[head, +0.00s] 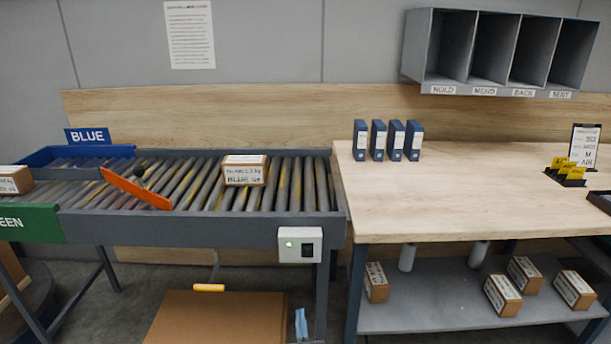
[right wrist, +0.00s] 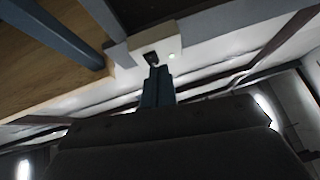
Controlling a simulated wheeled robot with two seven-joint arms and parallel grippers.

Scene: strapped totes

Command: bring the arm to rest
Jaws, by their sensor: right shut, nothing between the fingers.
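My right gripper (head: 300,318) shows only as narrow blue fingertips at the bottom edge of the head view, below the conveyor's control box. In the right wrist view its fingers (right wrist: 157,76) are together, with nothing between them. They point up toward the control box (right wrist: 152,58) with its green light. The rest of the right arm is out of the head view. My left gripper is in neither view.
The roller conveyor (head: 205,225) carries a labelled carton (head: 245,170) and an orange diverter bar (head: 136,188). The control box (head: 300,245) hangs on its front rail. A wooden bench (head: 460,205) stands right. A brown box (head: 215,318) is below the conveyor.

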